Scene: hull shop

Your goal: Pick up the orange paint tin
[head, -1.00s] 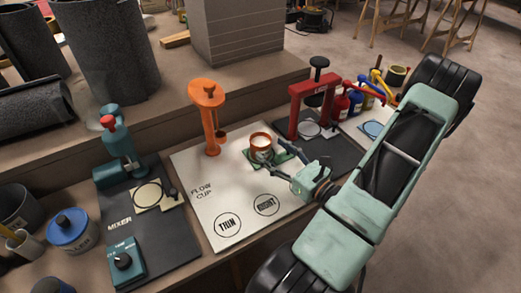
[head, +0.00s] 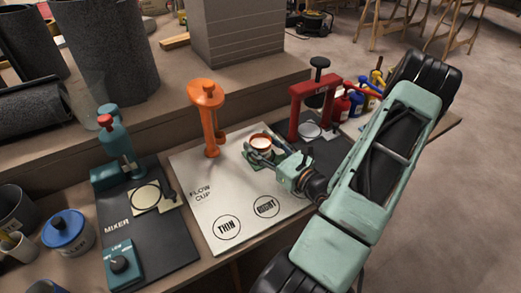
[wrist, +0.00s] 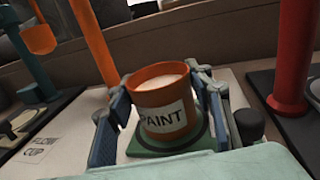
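The orange paint tin (head: 262,141) stands upright on a small green pad (wrist: 150,147) on the flow cup board. It has a white label reading PAINT and pale paint inside, seen in the wrist view (wrist: 162,103). My gripper (head: 262,150) is level with the tin, its two fingers on either side of it. In the wrist view my gripper (wrist: 163,110) is open, with the tin between the blue pads and narrow gaps beside it. The lower front of the tin is in clear sight there.
The orange flow cup stand (head: 209,120) rises just left of the tin. A red press (head: 294,108) stands to the right on a dark mat. The mixer (head: 117,145) is at the left.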

